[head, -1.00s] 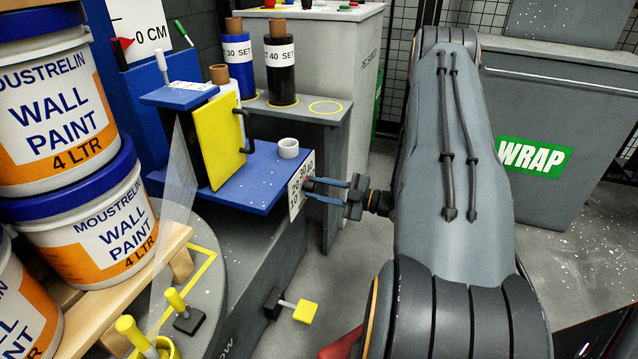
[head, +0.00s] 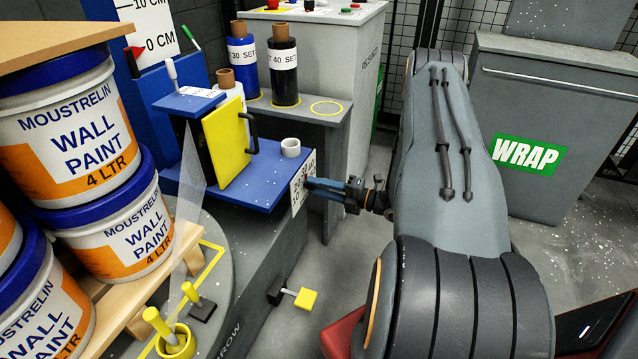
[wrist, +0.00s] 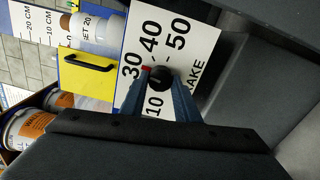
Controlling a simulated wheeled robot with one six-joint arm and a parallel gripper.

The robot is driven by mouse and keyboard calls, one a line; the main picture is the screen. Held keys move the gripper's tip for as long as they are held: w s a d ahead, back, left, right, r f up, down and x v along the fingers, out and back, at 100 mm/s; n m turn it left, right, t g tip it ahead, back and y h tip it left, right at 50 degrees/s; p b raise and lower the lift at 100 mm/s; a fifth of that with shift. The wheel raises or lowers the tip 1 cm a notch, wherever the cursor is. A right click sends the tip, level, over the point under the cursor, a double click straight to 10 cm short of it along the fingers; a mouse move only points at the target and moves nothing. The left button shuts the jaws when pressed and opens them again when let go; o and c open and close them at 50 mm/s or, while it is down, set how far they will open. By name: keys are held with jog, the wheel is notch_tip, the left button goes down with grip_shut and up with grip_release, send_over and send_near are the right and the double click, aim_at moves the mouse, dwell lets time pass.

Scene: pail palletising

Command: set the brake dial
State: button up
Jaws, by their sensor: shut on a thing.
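The brake dial is a black knob (wrist: 159,79) on a white plate (wrist: 180,38) numbered in black, with "10", "30", "40" and "50" readable. A red mark on the knob's edge faces the "30" side. My gripper (wrist: 162,86) has its blue fingers shut on the knob, one on each side. In the head view my gripper (head: 312,186) reaches the plate (head: 298,183) on the end of the blue shelf; there the fingers hide the knob. The space where "20" would sit is covered by a finger.
A yellow door with a black handle (head: 228,143) and a white tape roll (head: 290,147) are on the blue shelf (head: 262,180). Film rolls (head: 283,72) stand behind. Paint pails (head: 70,130) are stacked at left. A yellow pedal (head: 305,299) is low in front. A grey WRAP bin (head: 570,110) is at right.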

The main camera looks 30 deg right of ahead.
jog(key=n+p, duration=0.6)
jog(key=n, duration=0.5)
jog(key=shift+f, duration=0.15)
jog(key=shift+p, duration=0.3)
jog(key=o, duration=1.1)
jog(key=shift+d, duration=0.1)
jog(key=shift+c, duration=0.2)
jog(key=v, duration=0.7)
jog(key=shift+s+d, duration=0.25)
jog(key=shift+s, duration=0.05)
